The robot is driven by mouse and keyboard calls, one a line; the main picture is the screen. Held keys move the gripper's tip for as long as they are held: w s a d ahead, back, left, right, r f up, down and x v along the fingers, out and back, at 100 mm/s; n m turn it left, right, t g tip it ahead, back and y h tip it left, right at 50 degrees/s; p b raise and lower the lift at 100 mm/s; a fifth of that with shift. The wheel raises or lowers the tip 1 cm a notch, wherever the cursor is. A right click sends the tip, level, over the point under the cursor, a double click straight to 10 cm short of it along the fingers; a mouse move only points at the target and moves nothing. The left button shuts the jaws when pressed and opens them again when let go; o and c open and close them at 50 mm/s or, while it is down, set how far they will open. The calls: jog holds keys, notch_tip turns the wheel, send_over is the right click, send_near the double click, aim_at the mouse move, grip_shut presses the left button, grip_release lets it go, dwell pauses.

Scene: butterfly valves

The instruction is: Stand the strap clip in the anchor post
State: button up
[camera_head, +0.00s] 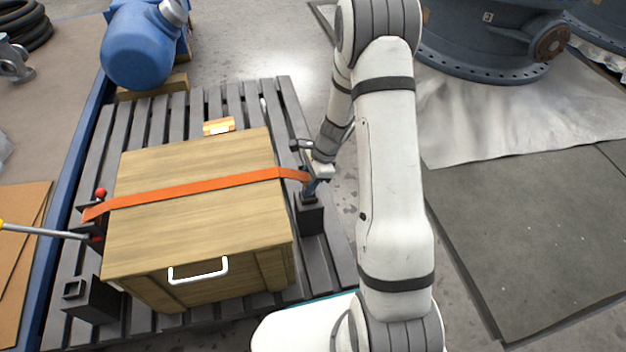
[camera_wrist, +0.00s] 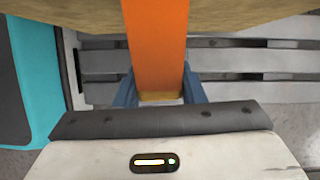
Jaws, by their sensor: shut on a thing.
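An orange strap (camera_head: 190,190) runs across the top of the wooden crate (camera_head: 200,235) to my gripper (camera_head: 311,187). My gripper is shut at the strap's right end, over the slatted pallet's right side. In the wrist view the strap (camera_wrist: 157,45) passes down between the two blue fingers of my gripper (camera_wrist: 160,92). The strap clip itself is mostly hidden by the fingers and the strap. The dark anchor post (camera_head: 310,217) stands just beneath the fingertips. I cannot tell whether the clip touches it or has entered it.
A ratchet with a red knob (camera_head: 100,193) and a long lever (camera_head: 45,231) hold the strap's left end. Another dark square post (camera_head: 92,298) stands at front left. A small orange-and-white block (camera_head: 219,126) lies behind the crate. A blue motor (camera_head: 142,48) stands at the back.

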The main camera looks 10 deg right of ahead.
jog(key=shift+f+b, duration=0.7)
jog(key=shift+f, duration=0.7)
dwell(1.7)
jog(key=o, duration=1.2)
jog(key=shift+r, duration=0.1)
jog(key=s+r+n+h+p, duration=0.1)
jog(key=s+r+n+p, duration=0.15)
jog(key=r+p, duration=0.65)
jog(key=s+r+n+p, duration=0.2)
jog(key=r+n+p, duration=0.1)
jog(key=r, duration=1.3)
jog(key=s+r+n+h+p, duration=0.15)
jog(key=r+p, duration=0.45)
jog(key=r, duration=0.6)
jog(key=s+r+n+t+p, duration=0.1)
jog(key=s+r+n+p, duration=0.2)
jog(key=r, duration=0.6)
jog(key=s+d+r+n+t+h+p, duration=0.1)
jog(key=s+r+n+p, duration=0.3)
jog(key=s+r+p, duration=0.3)
jog(key=s+r+n+t+h+p, duration=0.1)
jog(key=s+r+n+p, duration=0.2)
jog(key=r, duration=0.8)
jog(key=s+p, duration=0.2)
jog(key=p, duration=0.1)
jog(key=shift+s+d+r+p, duration=0.2)
jog(key=shift+s+d+p, duration=0.15)
jog(key=shift+s+p, duration=0.05)
